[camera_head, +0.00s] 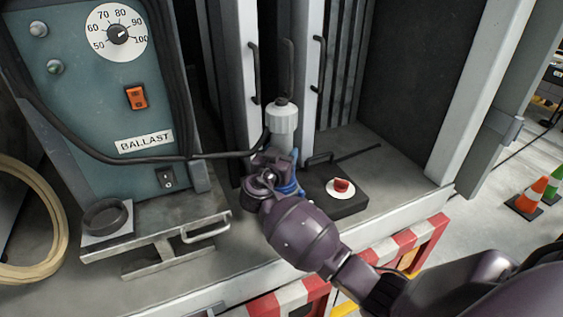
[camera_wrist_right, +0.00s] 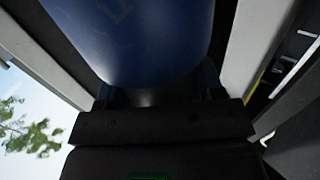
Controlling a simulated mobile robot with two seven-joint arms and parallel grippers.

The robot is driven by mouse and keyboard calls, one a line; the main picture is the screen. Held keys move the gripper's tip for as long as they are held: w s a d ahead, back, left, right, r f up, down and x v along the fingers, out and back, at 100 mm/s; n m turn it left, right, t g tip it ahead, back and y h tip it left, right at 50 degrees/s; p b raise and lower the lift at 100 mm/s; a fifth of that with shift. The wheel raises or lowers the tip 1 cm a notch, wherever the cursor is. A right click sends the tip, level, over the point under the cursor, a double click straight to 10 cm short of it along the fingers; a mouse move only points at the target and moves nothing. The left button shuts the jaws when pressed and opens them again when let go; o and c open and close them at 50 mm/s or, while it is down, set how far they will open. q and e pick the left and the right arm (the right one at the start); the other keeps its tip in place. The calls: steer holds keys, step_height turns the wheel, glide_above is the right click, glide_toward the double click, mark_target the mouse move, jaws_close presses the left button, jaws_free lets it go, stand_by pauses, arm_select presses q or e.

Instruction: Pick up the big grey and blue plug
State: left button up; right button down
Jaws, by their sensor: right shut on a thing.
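The big grey and blue plug (camera_head: 282,122) stands upright at the truck's edge, in front of the ribbed panels. Its grey top shows above my right gripper (camera_head: 272,170), and a bit of its blue lower part shows beside the gripper. My right gripper is shut on the plug, and its fingers are mostly hidden in the head view. In the right wrist view, the plug's blue body (camera_wrist_right: 140,40) fills the upper middle, between the fingers of the gripper (camera_wrist_right: 150,97). I cannot tell whether the plug's base touches the surface. My left gripper is not in view.
The teal ballast box (camera_head: 112,90) with a dial stands left; its black cable (camera_head: 120,160) runs toward the plug. A black box with a red button (camera_head: 341,187) lies close right of the gripper. A metal bracket (camera_head: 160,245) is front left. Traffic cones (camera_head: 532,192) stand far right.

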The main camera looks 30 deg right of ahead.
mark_target(281, 100)
step_height(281, 100, up, 20)
steer(key=shift+r, duration=0.1)
stand_by(0.5)
steer(key=shift+a, duration=0.1)
